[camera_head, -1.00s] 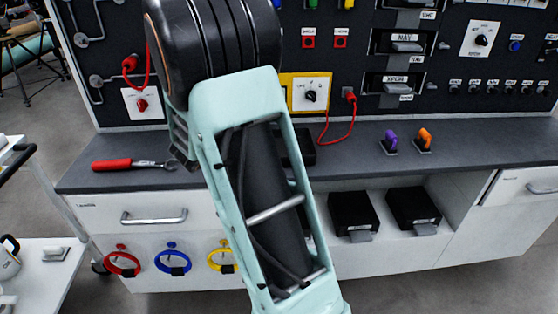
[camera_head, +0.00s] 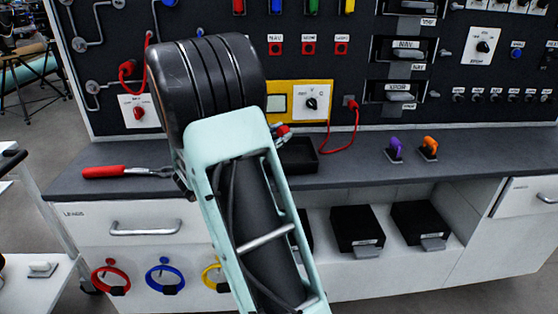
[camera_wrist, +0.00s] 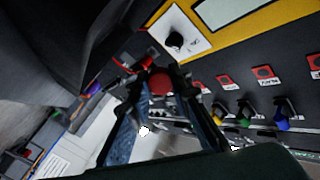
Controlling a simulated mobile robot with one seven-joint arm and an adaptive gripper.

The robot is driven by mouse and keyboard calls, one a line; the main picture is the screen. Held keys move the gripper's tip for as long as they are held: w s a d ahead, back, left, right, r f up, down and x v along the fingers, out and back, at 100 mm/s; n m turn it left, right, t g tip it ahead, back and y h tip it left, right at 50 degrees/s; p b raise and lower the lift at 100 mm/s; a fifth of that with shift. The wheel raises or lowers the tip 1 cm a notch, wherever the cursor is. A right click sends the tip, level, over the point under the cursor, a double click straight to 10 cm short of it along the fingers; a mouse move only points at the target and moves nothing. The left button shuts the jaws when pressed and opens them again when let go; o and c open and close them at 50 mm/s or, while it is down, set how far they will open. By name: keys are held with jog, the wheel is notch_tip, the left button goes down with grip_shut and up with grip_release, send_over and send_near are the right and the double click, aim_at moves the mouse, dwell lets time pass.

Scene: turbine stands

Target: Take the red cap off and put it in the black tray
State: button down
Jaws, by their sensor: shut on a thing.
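The red cap (camera_wrist: 161,84) is between the fingertips of my gripper (camera_wrist: 160,80) in the wrist view, and the gripper is shut on it. In the head view my arm hides most of the gripper. A small red piece (camera_head: 283,130), seemingly the cap, shows just right of the arm. The black tray (camera_head: 304,157) lies on the dark bench top below the yellow-framed meter. The red piece appears above or behind the tray's back left part; the height between them is hard to tell. My arm covers the tray's left side.
A red-handled tool (camera_head: 125,172) lies on the bench at left. Purple (camera_head: 395,148) and orange (camera_head: 429,146) pieces stand at right. A red cable (camera_head: 352,130) hangs from the panel just right of the tray. The bench between cable and purple piece is clear.

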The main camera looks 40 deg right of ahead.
jog(key=c, duration=1.7)
grip_release()
jog(key=v, duration=1.2)
